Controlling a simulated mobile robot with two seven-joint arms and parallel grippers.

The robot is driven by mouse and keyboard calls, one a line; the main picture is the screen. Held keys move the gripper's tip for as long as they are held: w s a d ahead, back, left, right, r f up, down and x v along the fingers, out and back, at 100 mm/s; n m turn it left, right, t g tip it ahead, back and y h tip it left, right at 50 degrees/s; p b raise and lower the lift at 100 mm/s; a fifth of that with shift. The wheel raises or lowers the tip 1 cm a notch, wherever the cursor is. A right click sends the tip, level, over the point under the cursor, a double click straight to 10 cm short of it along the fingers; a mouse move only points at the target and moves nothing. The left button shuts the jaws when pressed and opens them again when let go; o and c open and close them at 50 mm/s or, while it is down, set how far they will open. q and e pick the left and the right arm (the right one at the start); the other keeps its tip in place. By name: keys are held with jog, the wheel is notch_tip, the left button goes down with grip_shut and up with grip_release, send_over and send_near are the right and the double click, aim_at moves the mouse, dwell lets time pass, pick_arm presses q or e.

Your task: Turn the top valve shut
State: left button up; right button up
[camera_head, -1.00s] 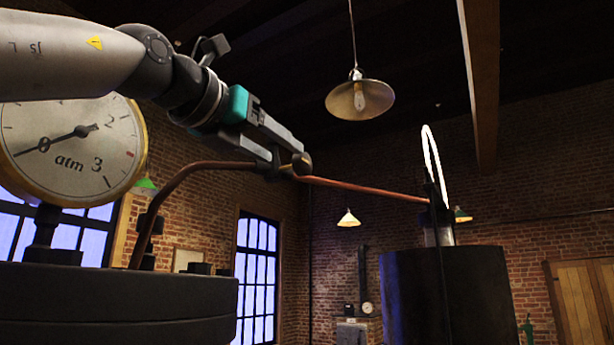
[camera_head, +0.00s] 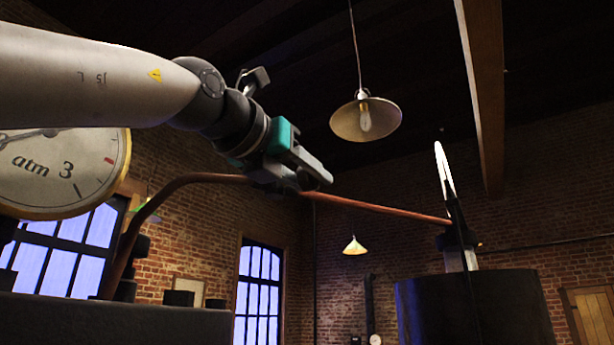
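My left gripper (camera_head: 298,180) reaches in from the upper left and overlaps the copper pipe (camera_head: 380,210) at its upper bend. The fingers are seen from behind and the side, so their gap is hidden. I cannot tell whether they touch the pipe or a valve on it. No valve handle can be made out clearly; one may be hidden behind the gripper. My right gripper is not in view.
A round pressure gauge (camera_head: 62,172) is partly covered by my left arm, above a dark vessel (camera_head: 110,322). The pipe runs right to a dark cylinder (camera_head: 475,310) with an upright fitting and bright white loop (camera_head: 444,168). A lamp (camera_head: 365,118) hangs beyond.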

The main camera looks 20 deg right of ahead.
pick_arm(q)
grip_shut()
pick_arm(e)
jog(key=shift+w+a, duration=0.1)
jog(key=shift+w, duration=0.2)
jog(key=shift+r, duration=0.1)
pick_arm(q)
jog(key=shift+r+g+y+p, duration=0.3)
jog(key=shift+y+p, duration=0.2)
jog(key=shift+p, duration=0.55)
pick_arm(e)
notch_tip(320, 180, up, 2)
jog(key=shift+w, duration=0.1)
pick_arm(q)
jog(key=shift+r+g+y, duration=0.1)
jog(key=shift+g+y, duration=0.2)
jog(key=shift+y, duration=0.3)
jog(key=shift+o, duration=1.7)
grip_release()
jog(key=shift+f, duration=0.3)
